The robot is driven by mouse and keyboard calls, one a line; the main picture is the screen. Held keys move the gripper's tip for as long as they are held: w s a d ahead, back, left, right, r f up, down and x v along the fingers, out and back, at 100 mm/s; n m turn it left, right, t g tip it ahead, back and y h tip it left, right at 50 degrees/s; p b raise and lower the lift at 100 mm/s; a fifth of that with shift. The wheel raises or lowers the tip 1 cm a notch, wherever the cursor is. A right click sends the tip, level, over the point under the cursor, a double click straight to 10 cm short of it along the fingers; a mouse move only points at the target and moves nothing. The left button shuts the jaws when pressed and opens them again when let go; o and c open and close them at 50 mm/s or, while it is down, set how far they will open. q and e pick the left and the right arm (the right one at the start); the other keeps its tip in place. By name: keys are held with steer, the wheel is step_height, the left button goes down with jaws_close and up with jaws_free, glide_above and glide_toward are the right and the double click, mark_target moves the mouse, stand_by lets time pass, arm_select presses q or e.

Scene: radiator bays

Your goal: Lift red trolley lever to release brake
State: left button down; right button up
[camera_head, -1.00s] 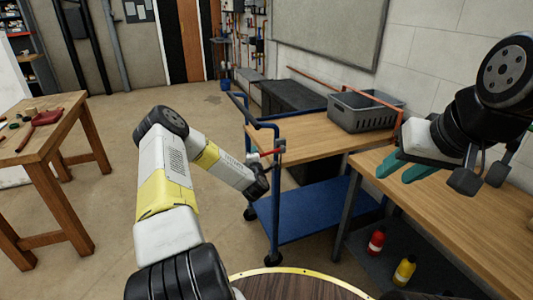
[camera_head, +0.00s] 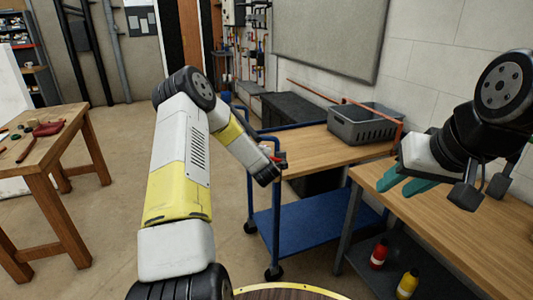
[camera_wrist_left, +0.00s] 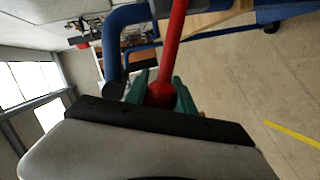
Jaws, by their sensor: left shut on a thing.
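The blue-framed trolley (camera_head: 312,226) has a wooden top and a blue lower shelf. Its red lever (camera_head: 281,155) shows only as a small red bit at the near-left corner, mostly hidden by my left gripper. In the left wrist view the red lever (camera_wrist_left: 173,45) runs up from between the green fingers of my left gripper (camera_wrist_left: 160,90), which is shut on its end. The blue tube of the trolley (camera_wrist_left: 120,50) passes close beside the fingers. My right gripper (camera_head: 404,183) hangs empty above the wooden bench, its teal fingers apart.
A grey crate (camera_head: 364,124) stands on the trolley top. The wooden bench (camera_head: 450,218) is at the right, with a red bottle (camera_head: 379,253) and a yellow bottle (camera_head: 407,284) below it. A work table (camera_head: 45,155) stands left. Open floor lies between.

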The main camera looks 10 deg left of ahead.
arm_select(q)
steer(key=shift+r, duration=0.1)
steer(key=c, duration=1.1)
jaws_free()
steer(key=shift+d, duration=0.1)
steer(key=shift+o, duration=0.2)
